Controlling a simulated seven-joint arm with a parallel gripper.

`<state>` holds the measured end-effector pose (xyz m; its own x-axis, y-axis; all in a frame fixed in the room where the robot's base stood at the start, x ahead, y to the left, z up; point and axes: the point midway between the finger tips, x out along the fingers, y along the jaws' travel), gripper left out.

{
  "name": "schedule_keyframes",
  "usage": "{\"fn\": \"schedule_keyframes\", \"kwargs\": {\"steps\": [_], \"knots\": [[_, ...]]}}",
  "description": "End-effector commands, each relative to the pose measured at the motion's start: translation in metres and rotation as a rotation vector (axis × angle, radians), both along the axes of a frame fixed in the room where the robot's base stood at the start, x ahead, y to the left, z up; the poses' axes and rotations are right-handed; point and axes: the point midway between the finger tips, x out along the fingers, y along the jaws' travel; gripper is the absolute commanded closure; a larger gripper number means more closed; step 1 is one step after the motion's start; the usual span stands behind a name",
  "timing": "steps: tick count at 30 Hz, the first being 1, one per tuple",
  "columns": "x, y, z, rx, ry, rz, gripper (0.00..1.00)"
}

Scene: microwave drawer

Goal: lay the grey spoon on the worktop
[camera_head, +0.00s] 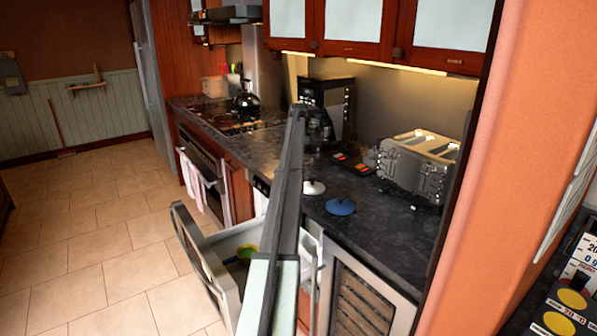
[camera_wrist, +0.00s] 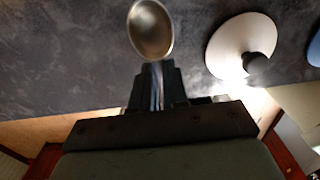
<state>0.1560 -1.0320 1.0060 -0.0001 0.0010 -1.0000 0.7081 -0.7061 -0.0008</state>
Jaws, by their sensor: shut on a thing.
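The grey spoon (camera_wrist: 151,30) shows in the wrist view, with its oval bowl pointing away from my gripper (camera_wrist: 156,72). My gripper is shut on the spoon's handle. The dark worktop (camera_wrist: 60,65) fills the background behind the spoon. I cannot tell whether the spoon touches the worktop or hangs above it. In the head view the worktop (camera_head: 378,232) runs along the wall under the cabinets. My own arm crosses the middle of that view, and I cannot make out the spoon there.
A white lid with a dark knob (camera_wrist: 232,40) lies right of the spoon; a blue lid (camera_head: 340,207) is near it. A toaster (camera_head: 415,172), a coffee machine (camera_head: 335,95) and a kettle (camera_head: 246,99) stand on the counter. An open drawer (camera_head: 198,262) juts out below.

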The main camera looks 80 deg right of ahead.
Motion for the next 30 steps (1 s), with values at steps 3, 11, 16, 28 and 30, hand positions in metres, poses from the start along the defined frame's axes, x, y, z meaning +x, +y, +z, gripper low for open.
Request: {"fn": "schedule_keyframes", "kwargs": {"steps": [3, 11, 16, 28, 30], "knots": [[0.0, 0.0, -0.011, -0.001, -0.001, -0.001, 1.0], [0.0, 0.001, -0.037, 0.001, 0.001, -0.001, 1.0], [0.0, 0.0, -0.05, -0.001, 0.0, -0.001, 1.0], [0.0, 0.0, -0.053, -0.001, 0.0, -0.001, 0.83], [0.0, 0.0, -0.052, -0.001, 0.0, -0.001, 0.77]]}}
